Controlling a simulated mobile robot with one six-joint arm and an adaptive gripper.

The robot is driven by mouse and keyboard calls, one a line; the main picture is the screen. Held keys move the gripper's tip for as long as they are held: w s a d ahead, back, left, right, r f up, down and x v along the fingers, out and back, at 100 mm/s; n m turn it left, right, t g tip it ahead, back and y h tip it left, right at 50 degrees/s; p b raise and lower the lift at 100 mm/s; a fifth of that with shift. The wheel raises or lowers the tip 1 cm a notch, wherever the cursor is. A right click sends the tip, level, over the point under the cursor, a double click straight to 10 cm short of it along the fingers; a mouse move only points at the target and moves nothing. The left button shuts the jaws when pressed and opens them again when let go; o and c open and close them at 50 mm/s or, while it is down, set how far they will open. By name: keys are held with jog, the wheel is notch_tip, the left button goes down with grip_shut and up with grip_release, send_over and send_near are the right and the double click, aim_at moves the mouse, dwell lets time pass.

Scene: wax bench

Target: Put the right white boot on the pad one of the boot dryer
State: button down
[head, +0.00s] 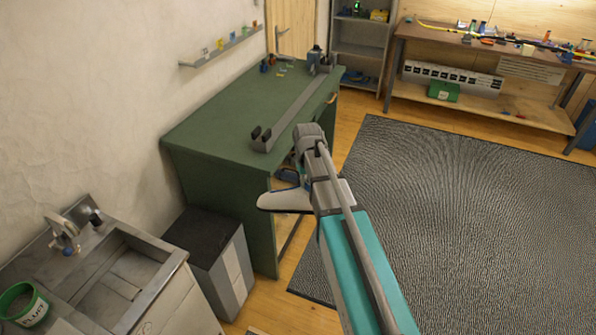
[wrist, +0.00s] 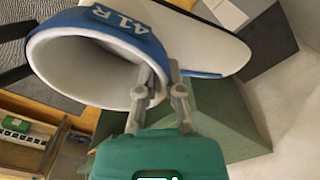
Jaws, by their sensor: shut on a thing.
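The white boot (wrist: 205,40) has a blue cuff marked "41 R". In the wrist view my gripper (wrist: 157,80) is shut on the rim of the cuff, one finger inside the opening and one outside. The boot lies across the top of that view, its opening to the left and its sole edge to the right. In the head view part of the boot (head: 280,200) shows beside my arm, in the air in front of the green bench. The arm hides the rest of the boot and most of the gripper. I cannot make out the boot dryer or its pads.
The green bench (head: 215,125) carries a long grey rail (head: 290,115) and small items at its far end. A grey bin (head: 215,255) and a sink (head: 125,275) stand at the lower left. A dark ribbed mat (head: 450,210) covers clear floor at right.

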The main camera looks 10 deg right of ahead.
aim_at(308, 196)
jog(key=s+n, duration=0.1)
jog(key=n, duration=0.1)
jog(key=s+f+n+b, duration=0.1)
jog(key=s+n, duration=0.2)
jog(key=n, duration=0.1)
jog(key=shift+s+a+f, duration=0.15)
jog(key=shift+s+f, duration=0.05)
jog(key=shift+f, duration=0.15)
jog(key=s+f+n+b, duration=0.3)
jog(key=s+n, duration=0.7)
jog(key=n, duration=0.6)
jog(key=shift+a+f+b, duration=0.2)
jog(key=shift+f+b, duration=0.1)
jog(key=shift+b, duration=0.2)
